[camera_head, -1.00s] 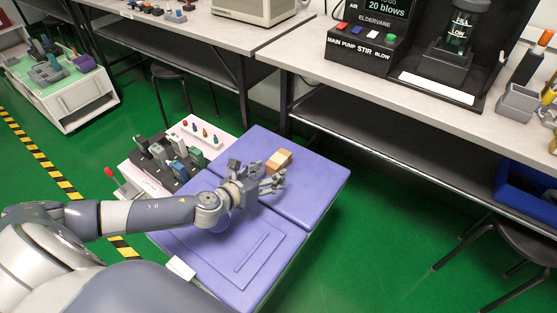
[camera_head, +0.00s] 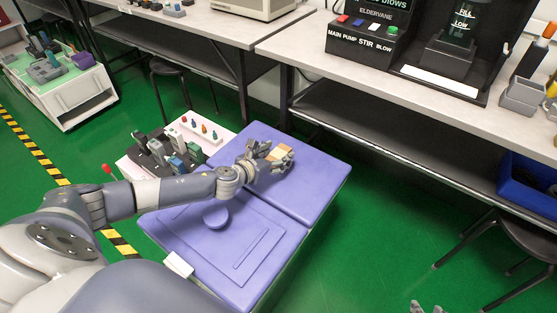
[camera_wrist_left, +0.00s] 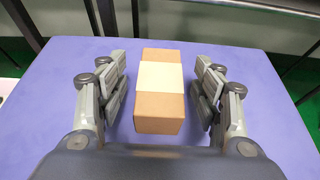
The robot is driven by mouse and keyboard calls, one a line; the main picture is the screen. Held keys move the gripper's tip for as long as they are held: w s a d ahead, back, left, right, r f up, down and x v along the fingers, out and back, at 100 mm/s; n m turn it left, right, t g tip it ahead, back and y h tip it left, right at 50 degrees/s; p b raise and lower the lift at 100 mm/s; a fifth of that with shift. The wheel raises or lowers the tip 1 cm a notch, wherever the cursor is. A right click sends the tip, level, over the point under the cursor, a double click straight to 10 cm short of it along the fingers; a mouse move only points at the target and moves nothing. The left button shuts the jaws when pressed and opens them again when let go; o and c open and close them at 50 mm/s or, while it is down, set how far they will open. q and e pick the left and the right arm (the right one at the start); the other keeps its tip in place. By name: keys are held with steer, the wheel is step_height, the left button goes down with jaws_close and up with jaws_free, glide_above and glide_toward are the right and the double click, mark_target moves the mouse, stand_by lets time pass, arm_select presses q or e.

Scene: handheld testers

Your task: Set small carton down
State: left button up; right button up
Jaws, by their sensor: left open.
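The small carton (camera_head: 283,151) is a brown box with a pale band around it. It rests on the purple top (camera_head: 315,185) of a low cart, towards its far side. My left gripper (camera_head: 270,156) is at the carton, its fingers partly covering it in the head view. In the left wrist view the carton (camera_wrist_left: 158,112) lies between the spread fingers (camera_wrist_left: 160,95), with a gap on each side. The left gripper is open. My right gripper (camera_head: 426,307) shows only as fingertips at the bottom edge.
A dark rack of grey holders (camera_head: 168,150) and small coloured pegs (camera_head: 203,130) stand left of the purple top. A round purple knob (camera_head: 215,216) sits on the near panel. A workbench (camera_head: 330,60) runs behind. The purple surface around the carton is mostly clear.

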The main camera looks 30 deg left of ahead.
mark_target(280, 152)
arm_select(q)
steer(key=shift+x, duration=1.1)
steer(key=shift+r, duration=0.1)
steer(key=c, duration=1.4)
steer(key=shift+c, duration=0.2)
arm_select(e)
steer(key=w+r+t, duration=0.1)
steer(key=w+a+r, duration=0.1)
steer(key=w, duration=0.1)
steer(key=shift+t, duration=0.4)
